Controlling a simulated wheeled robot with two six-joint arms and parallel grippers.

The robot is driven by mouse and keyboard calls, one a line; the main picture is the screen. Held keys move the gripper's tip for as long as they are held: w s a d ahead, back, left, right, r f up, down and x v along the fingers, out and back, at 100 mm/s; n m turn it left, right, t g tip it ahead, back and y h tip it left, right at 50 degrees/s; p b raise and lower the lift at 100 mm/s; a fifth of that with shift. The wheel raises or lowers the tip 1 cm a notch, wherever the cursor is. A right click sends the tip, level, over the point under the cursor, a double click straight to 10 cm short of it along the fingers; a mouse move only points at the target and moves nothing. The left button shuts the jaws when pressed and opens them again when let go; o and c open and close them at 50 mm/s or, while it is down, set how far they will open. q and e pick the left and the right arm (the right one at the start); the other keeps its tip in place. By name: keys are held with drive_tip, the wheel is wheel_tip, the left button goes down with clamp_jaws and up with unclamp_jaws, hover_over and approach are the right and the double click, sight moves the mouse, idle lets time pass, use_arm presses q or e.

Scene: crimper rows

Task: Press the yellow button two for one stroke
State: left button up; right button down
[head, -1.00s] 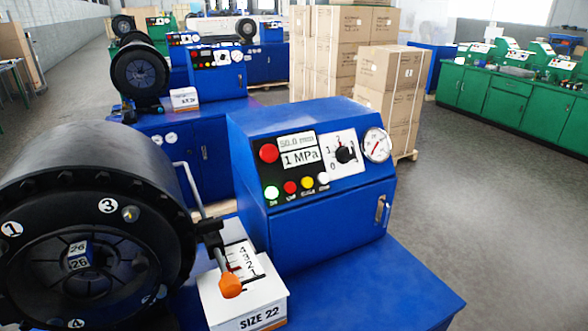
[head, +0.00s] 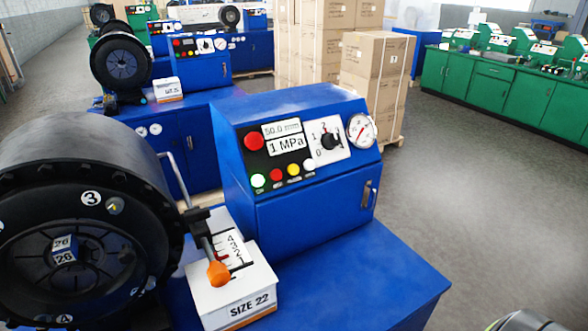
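The yellow button (head: 293,169) sits in the lower row of the blue control box's panel, between a red button (head: 276,175) and a white button (head: 309,164). Above the row are a larger red button (head: 254,141) and displays reading 50.0 mm and 1 MPa (head: 287,144). A rounded grey and dark part at the lower right edge seems to be mine. Neither gripper can be made out in the head view.
The black crimper head (head: 85,215) fills the left, with an orange-knobbed lever (head: 218,273) and a SIZE 22 box (head: 232,290) beside it. A dial knob (head: 330,140) and gauge (head: 361,131) are right of the displays. Stacked cartons (head: 375,62) and green benches (head: 500,85) stand behind.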

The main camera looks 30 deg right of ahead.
use_arm(q)
clamp_jaws()
idle(1.7)
